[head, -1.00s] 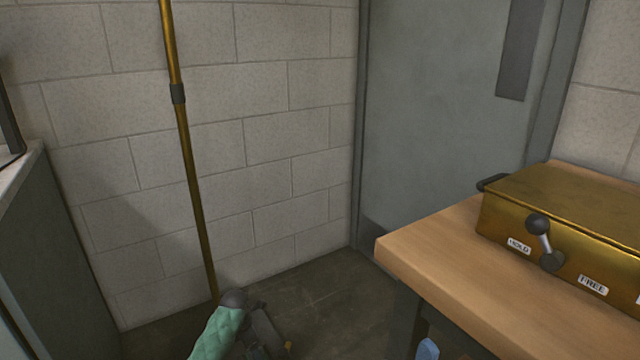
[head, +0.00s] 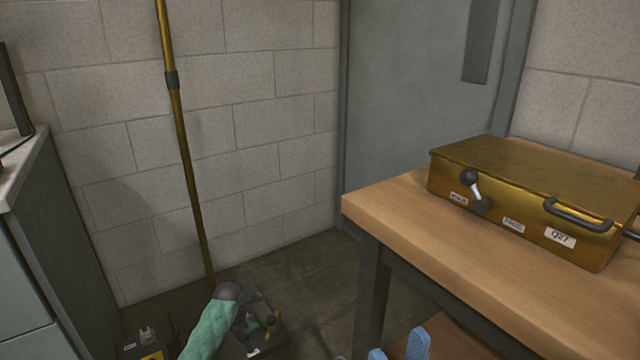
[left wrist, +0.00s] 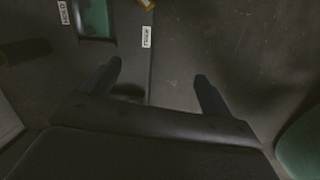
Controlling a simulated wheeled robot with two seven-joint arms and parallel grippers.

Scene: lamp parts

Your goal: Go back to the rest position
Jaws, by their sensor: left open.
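The lower edge of the head view shows two blue fingertips of my right gripper (head: 398,349), apart with a gap between them, in front of the wooden table. I see nothing held between the tips. The rest of that gripper is cut off by the frame. In the left wrist view my left gripper (left wrist: 155,80) has its two dark fingers spread wide with nothing between them. Beyond them lie a dark labelled panel (left wrist: 125,65) and bare dark floor.
A wooden table (head: 400,205) at right bears a brass box (head: 530,185) with a lever and handle. A brass pole (head: 183,140) stands by the block wall. A green padded shape (head: 212,330) is low down beside dark equipment (head: 268,338). A grey cabinet (head: 45,240) is left.

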